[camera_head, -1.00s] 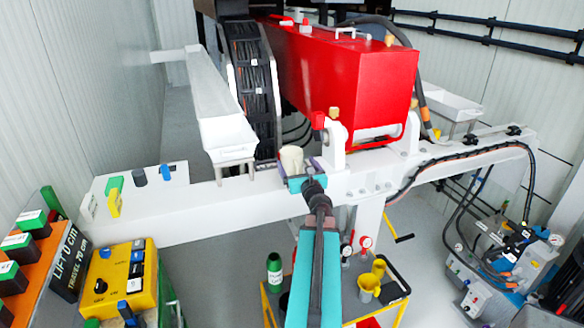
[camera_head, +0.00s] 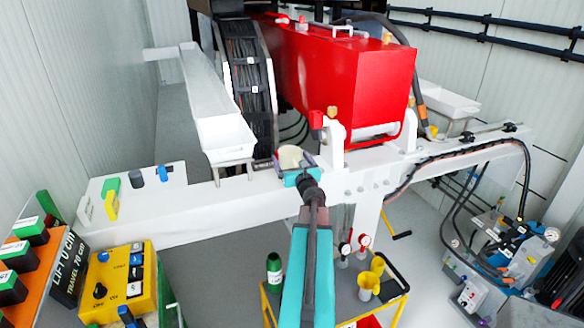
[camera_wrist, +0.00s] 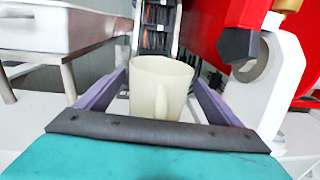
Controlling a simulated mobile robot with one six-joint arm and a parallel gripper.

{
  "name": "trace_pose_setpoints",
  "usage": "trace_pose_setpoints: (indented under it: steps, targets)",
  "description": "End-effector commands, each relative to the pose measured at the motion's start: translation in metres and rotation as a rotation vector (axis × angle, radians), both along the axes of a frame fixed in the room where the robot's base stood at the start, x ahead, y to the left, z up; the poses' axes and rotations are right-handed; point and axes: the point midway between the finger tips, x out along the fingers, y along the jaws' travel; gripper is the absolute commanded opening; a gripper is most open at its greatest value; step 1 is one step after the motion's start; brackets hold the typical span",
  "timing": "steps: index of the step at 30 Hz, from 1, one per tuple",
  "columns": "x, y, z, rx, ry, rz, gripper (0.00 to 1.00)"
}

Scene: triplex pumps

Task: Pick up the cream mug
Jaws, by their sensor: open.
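The cream mug (camera_head: 290,157) stands upright on the white beam (camera_head: 225,203), near the beam's middle. In the wrist view the mug (camera_wrist: 160,88) is at the centre, with a handle on its near side, to the right of its middle. My gripper (camera_head: 297,166) is at the mug, its purple fingers open. In the wrist view one finger of my gripper (camera_wrist: 160,95) is on each side of the mug, with a visible gap on both sides. The mug's base is hidden behind the dark edge of my gripper.
A white bracket (camera_head: 333,145) stands close to the right of my gripper, below the red machine block (camera_head: 370,80). A white tray (camera_head: 225,135) on legs is to the left. A yellow-framed cart (camera_head: 395,290) is below. The beam's left part holds small coloured blocks.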

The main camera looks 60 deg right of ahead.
Motion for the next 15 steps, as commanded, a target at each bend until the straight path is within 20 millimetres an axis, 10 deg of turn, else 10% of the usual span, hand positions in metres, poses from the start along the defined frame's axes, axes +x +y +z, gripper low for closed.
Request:
trace_pose_setpoints:
  steps: [3,11,15]
  targets:
    - [0.0001,0.0002,0.0001,0.0,0.0,0.0,0.86]
    - [0.0002,0.0002,0.0001,0.0,0.0,0.0,0.42]
    - [0.0002,0.0002,0.0003,0.0,0.0,0.0,0.42]
